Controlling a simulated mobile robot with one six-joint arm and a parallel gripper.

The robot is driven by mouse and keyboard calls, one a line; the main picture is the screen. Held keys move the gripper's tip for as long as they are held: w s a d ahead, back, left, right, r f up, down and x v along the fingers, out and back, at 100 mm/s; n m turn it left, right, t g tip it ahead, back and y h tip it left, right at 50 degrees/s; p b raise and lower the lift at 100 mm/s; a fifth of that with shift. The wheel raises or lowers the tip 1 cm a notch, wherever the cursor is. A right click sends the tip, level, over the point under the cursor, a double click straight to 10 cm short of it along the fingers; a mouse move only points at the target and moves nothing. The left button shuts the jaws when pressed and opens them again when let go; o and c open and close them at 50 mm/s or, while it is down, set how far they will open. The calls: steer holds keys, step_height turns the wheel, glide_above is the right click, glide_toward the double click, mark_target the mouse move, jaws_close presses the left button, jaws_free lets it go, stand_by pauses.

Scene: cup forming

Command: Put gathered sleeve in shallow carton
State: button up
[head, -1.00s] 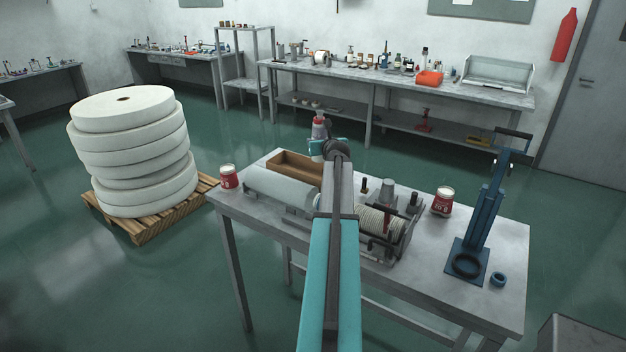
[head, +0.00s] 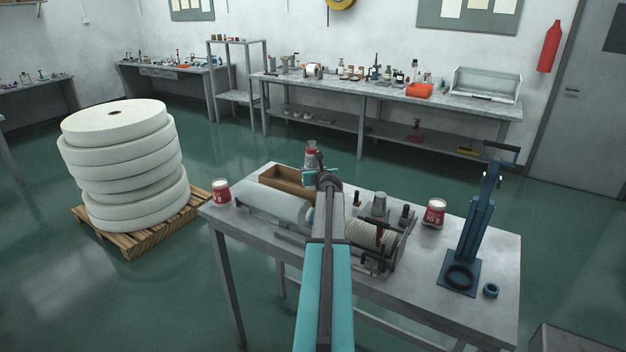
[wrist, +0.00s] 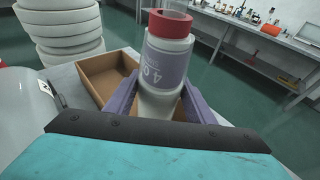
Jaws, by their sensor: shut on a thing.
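The gathered sleeve (wrist: 167,60) is an upright, pale stack with a purple-grey printed band and a red top. My gripper (wrist: 156,100) is shut on its lower part, one purple finger on each side. In the head view the sleeve (head: 312,156) shows small, just behind and right of the carton, with my arm partly in front. The shallow carton (wrist: 106,79) is a brown, open-topped box on the table. It lies left of and behind the sleeve in the wrist view; its floor looks bare where seen. It also shows in the head view (head: 285,187).
A pale roller machine (head: 270,207) stands in front of the carton. Red-and-white cups stand at left (head: 221,193) and right (head: 433,213). A blue lever press (head: 470,240) stands at the table's right end. A stack of white rolls (head: 122,165) sits on a pallet left.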

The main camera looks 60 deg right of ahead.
steer(key=shift+f, duration=1.85)
steer(key=shift+f, duration=0.15)
steer(key=o, duration=1.1)
steer(key=shift+s+a, duration=0.1)
steer(key=shift+r+b+v, duration=0.2)
steer(key=shift+b+v, duration=0.95)
steer(key=shift+v, duration=4.8)
